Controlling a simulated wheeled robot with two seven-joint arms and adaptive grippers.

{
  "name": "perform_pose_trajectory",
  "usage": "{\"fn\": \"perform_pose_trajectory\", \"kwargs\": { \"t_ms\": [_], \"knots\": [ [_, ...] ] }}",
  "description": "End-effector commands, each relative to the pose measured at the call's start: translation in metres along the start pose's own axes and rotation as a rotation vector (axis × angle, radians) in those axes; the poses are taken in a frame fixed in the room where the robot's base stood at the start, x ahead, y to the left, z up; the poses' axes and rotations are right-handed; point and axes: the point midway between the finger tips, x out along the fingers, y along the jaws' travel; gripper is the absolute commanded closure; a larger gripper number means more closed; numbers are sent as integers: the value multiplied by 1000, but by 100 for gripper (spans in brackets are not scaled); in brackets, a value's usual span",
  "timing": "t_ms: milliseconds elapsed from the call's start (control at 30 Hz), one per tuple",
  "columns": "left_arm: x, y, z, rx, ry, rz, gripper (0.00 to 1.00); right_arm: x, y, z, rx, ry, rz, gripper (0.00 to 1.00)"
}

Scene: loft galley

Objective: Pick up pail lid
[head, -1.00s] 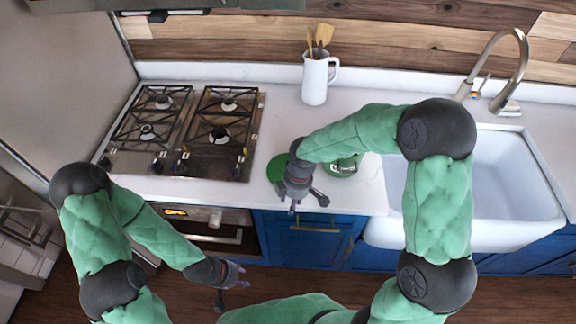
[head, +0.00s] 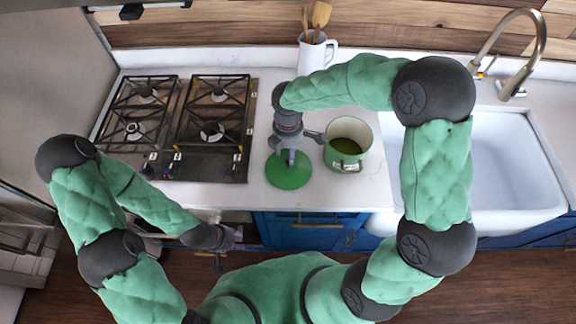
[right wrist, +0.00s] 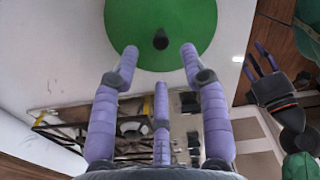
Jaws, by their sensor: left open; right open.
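The pail lid (head: 289,171) is a green disc lying on the white counter, left of the green pail (head: 347,144). In the right wrist view the lid (right wrist: 161,22) has a small dark knob (right wrist: 161,39) at its middle. My right gripper (head: 293,160) is open over the lid, and in the right wrist view its purple fingers (right wrist: 159,55) are spread either side of the knob without visibly touching it. The pail stands upright and open, with something dark green inside. My left gripper (head: 228,246) is open and empty, low in front of the counter.
A gas stove (head: 180,125) is left of the lid. A white pitcher (head: 312,59) with wooden utensils stands at the back. A white sink (head: 490,160) with a tall faucet (head: 530,55) is at the right. Bare counter (head: 372,190) lies around the pail.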

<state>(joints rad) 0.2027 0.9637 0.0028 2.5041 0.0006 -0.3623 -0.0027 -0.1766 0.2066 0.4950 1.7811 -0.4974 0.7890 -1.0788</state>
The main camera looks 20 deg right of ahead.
Motion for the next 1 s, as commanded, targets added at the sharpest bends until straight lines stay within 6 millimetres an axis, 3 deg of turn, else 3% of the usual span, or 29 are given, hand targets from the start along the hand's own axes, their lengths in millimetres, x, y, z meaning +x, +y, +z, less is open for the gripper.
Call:
{"fn": "perform_pose_trajectory", "kwargs": {
  "t_ms": [100,367,633,900,933,1000],
  "knots": [
    [2,-1,0,0,0,0,59,13,0,0,1,0,-1,55],
    [5,-2,-1,0,1,0,59,27,-1,0,2,1,0,55],
    [12,-4,-1,0,1,0,59,64,-4,1,1,1,-1,55],
    [12,-4,-1,0,1,0,59,68,-4,1,2,2,2,55],
    [12,-4,-1,0,1,0,59,68,-4,1,2,2,1,58],
    [12,-4,-1,0,1,0,59,68,-4,1,2,2,1,78]
  ]
}}
